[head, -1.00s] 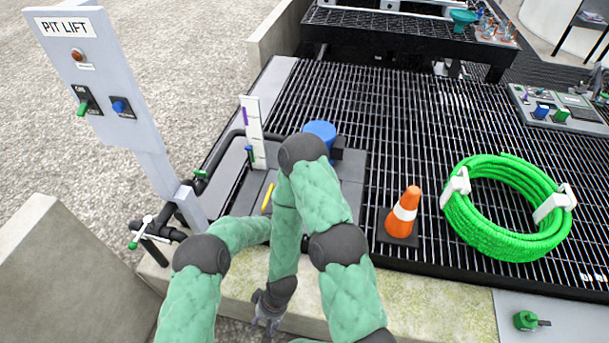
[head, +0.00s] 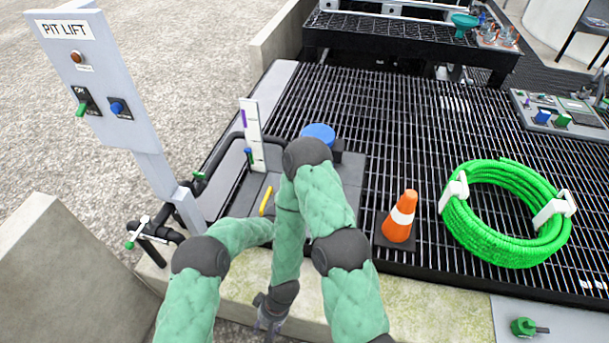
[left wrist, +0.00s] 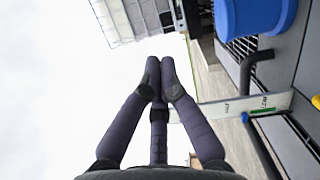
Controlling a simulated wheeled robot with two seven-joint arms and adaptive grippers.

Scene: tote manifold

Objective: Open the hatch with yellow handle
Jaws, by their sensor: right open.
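The yellow handle (head: 266,201) is a short bar on a dark grey hatch panel (head: 350,180), at the near left of the black grating. In the left wrist view, a bit of yellow (left wrist: 316,101) shows at the right edge. My right gripper (head: 268,326) hangs in front of the pale ledge, low in the head view, open and apart from the handle. My left forearm passes behind my right arm, which hides my left gripper in the head view. In the left wrist view, my left gripper's fingers (left wrist: 160,72) are together with nothing seen between them.
A blue round object (head: 319,134) and a white marked post (head: 252,135) stand by the hatch. An orange cone (head: 401,217) and green hose coil (head: 505,213) are to the right. The PIT LIFT panel (head: 95,65) and black pipes (head: 160,232) are left.

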